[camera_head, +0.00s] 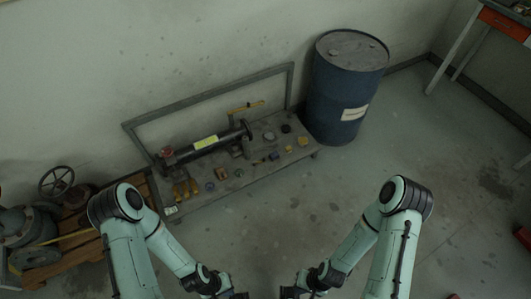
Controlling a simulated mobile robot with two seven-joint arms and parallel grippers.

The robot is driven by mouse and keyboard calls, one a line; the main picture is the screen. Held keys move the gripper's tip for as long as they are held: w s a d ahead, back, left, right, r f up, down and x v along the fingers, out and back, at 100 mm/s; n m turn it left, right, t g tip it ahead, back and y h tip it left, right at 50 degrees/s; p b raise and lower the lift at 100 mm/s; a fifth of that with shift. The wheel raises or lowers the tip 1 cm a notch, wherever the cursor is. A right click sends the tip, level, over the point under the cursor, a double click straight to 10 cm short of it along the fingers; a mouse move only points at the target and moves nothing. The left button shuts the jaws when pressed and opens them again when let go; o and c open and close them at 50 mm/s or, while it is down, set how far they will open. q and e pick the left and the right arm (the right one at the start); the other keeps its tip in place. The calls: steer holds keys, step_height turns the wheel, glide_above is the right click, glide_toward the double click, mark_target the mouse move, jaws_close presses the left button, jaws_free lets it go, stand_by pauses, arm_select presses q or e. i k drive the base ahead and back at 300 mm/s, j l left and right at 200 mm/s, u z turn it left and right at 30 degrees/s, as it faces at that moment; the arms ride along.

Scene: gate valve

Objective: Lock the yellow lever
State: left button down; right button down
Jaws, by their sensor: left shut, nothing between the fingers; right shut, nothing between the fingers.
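The yellow lever (247,107) is a thin bar above the right end of a dark pipe (206,144) on a low grey bench (240,181). It lies roughly level, its right end slightly raised in the picture. Its pivot and any locking part are too small to make out. My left gripper (236,296) and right gripper (288,293) are at the bottom edge, partly cut off. Both are shut and empty, well in front of the bench and apart from the lever.
A blue drum (344,90) stands right of the bench. A grey frame rail (215,94) rises behind the pipe. Several small parts lie on the bench. A handwheel valve (57,182) and wooden pallet (80,239) are at left. The floor (330,180) between bench and arms is clear.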

mark_target(254, 162)
steer(key=u, duration=0.8)
steer(key=i+l+u, duration=0.1)
steer(key=l+u, duration=0.15)
steer(key=u, duration=0.15)
steer(key=i+l+u, duration=0.1)
steer(key=l+u, duration=0.45)
steer(key=u, duration=0.2)
steer(key=l+u, duration=0.5)
steer(key=l, duration=0.6)
steer(key=k+l, duration=0.1)
steer(key=l, duration=0.45)
steer(key=k+l, duration=0.1)
steer(key=l, duration=0.4)
steer(key=l+u, duration=0.1)
steer(key=l, duration=0.45)
steer(key=k, duration=0.05)
